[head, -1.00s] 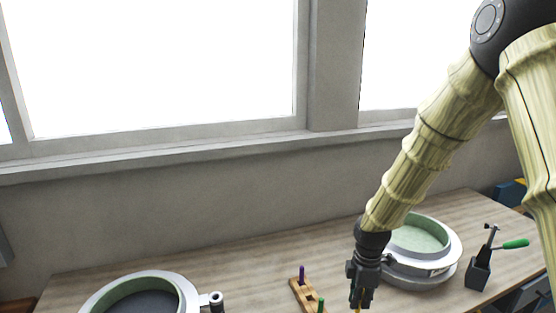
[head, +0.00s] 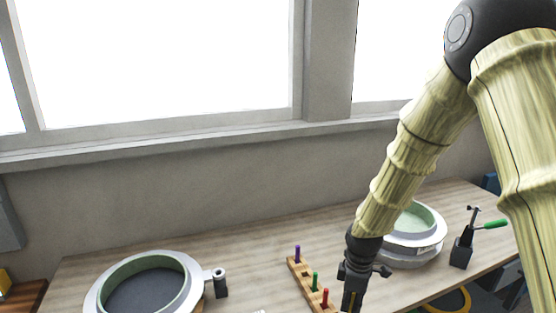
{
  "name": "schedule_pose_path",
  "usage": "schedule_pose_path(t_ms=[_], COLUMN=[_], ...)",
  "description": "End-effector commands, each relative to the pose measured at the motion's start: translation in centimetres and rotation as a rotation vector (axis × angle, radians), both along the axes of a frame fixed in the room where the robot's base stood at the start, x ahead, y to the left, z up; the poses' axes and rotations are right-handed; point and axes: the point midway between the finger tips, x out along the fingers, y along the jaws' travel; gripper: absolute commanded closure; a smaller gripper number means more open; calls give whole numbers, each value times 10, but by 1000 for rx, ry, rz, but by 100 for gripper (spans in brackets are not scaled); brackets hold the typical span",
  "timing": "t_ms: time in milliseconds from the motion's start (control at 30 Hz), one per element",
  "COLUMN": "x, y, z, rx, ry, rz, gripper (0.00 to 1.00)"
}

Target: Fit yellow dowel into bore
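My gripper (head: 351,299) is at the bottom edge of the head view, just right of the peg rack. A thin yellow strip, which looks like the yellow dowel (head: 352,301), shows between its fingers. The fingers look shut on it; its lower end is not visible.
The wooden rack (head: 294,265) holds a purple peg (head: 297,253), a green peg (head: 314,281) and a red peg (head: 325,298). A second mould (head: 414,250) stands behind my arm. A green-handled clamp (head: 462,251) stands at right. The bench between rack and wall is clear.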

Motion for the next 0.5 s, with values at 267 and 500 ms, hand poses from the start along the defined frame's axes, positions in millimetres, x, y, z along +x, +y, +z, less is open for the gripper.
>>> schedule_pose_path(t_ms=[267,500], x=[-14,-30], y=[10,18], z=[-29,-58], rx=[4,0], ry=[10,14], rz=[-343,-713], gripper=[100,100])
